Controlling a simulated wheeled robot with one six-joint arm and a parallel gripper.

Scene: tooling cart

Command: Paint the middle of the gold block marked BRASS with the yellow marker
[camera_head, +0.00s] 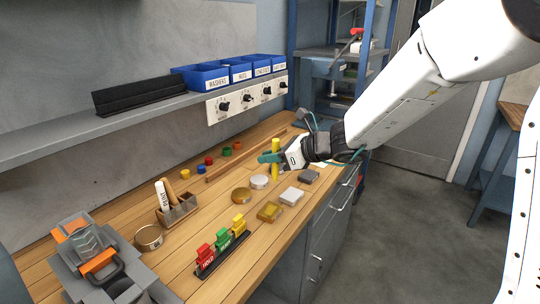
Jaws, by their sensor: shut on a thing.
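My gripper (270,157) is shut on the yellow marker (275,145) and holds it upright over the bench, behind the row of metal pieces. The marker shows above and below the fingers; its tip is too small to make out. The gold block (270,211) lies flat near the front edge of the bench, in front of and below my gripper, apart from the marker. Its lettering is too small to read here.
A silver block (291,196), a dark block (309,176), a gold disc (241,195) and a pale disc (259,181) lie near the gold block. A rack with coloured tags (222,246) stands to the front left. A wooden holder (176,211) and a vise (92,262) are further left.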

